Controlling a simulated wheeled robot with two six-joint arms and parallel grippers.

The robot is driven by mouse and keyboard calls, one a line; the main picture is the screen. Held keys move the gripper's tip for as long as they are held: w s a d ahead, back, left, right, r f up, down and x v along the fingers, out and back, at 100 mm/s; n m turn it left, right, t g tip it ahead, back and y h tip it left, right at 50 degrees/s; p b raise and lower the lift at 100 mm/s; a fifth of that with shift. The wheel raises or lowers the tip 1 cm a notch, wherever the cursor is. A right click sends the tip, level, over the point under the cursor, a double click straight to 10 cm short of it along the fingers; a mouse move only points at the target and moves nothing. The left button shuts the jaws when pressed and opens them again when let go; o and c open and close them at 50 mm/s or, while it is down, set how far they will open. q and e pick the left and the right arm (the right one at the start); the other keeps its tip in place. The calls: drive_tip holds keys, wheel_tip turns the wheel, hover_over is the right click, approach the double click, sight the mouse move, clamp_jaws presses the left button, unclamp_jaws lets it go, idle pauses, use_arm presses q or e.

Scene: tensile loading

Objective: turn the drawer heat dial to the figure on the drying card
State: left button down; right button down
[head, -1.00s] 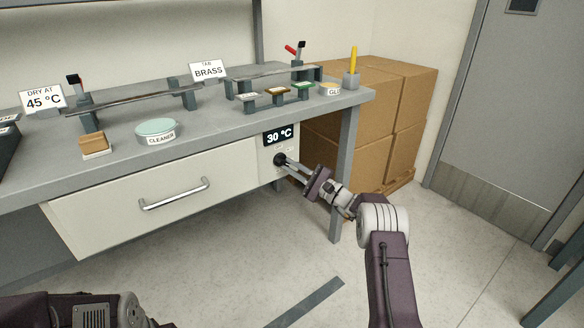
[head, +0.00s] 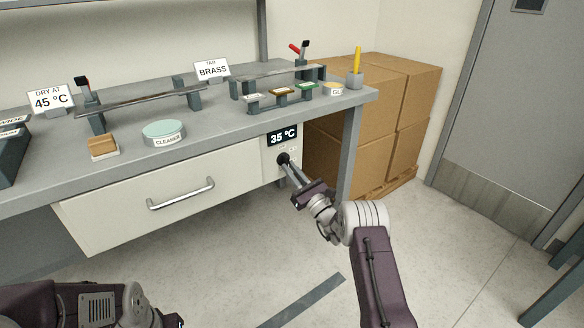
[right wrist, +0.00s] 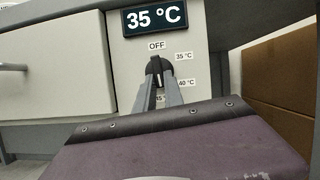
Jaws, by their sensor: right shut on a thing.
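The black heat dial (head: 283,159) sits on the pale panel right of the drawer (head: 150,195). The display (head: 283,136) above it reads 35 °C. In the right wrist view the dial (right wrist: 156,68) has labels OFF, 35 °C and 40 °C around it, and a lower label partly hidden by my fingers. My right gripper (head: 288,167) is shut on the dial; its fingers also show in the right wrist view (right wrist: 158,85). The drying card (head: 51,99) on the bench reads DRY AT 45 °C. My left arm shows at the lower left; its fingertips are not visible.
The drawer is closed, with a bar handle (head: 181,194). A cleaner tin (head: 164,133), a wooden block (head: 103,145) and a BRASS card (head: 212,70) stand on the bench (head: 225,125). Cardboard boxes (head: 405,100) stand right of the bench leg. The floor in front is clear.

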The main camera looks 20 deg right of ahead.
drive_tip(key=shift+a+m+h, duration=0.1)
drive_tip(key=shift+m+h, duration=0.3)
drive_tip(key=shift+m, duration=0.7)
drive_tip(key=shift+f, duration=0.1)
drive_tip(key=c, duration=1.4)
unclamp_jaws()
drive_tip(key=shift+c, duration=0.2)
drive_tip(key=p+v, duration=0.3)
drive_tip(key=v, duration=0.6)
drive_tip(key=shift+p, duration=0.35)
